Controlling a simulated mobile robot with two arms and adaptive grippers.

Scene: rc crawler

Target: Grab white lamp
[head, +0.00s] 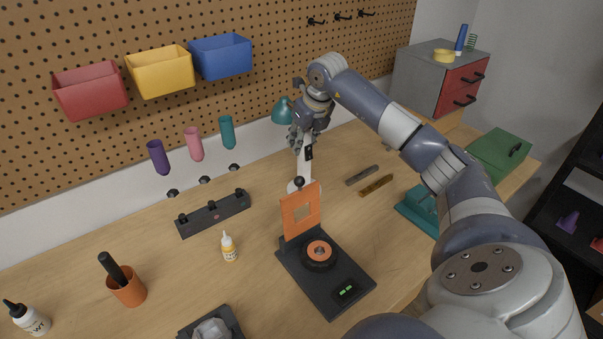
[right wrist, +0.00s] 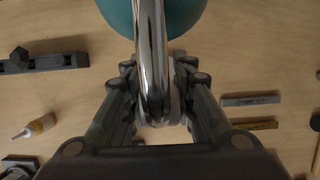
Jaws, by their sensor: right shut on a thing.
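The lamp has a teal shade (head: 283,110), which shows behind and left of my right gripper (head: 298,140) in the head view. In the right wrist view, a shiny chrome lamp neck (right wrist: 151,60) runs down between the fingers of my right gripper (right wrist: 158,95), and the teal shade (right wrist: 183,15) is at the top. The gripper is shut on the neck. A pale upright piece (head: 304,172) shows below the gripper in the head view; I cannot tell for sure whether it is part of the lamp. My left gripper is not in view.
A black device with an orange plate (head: 301,208) stands in front of the gripper. Two flat bars (head: 376,186) lie right of it, and a black rack (head: 213,213) lies left. The pegboard (head: 270,30) is behind.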

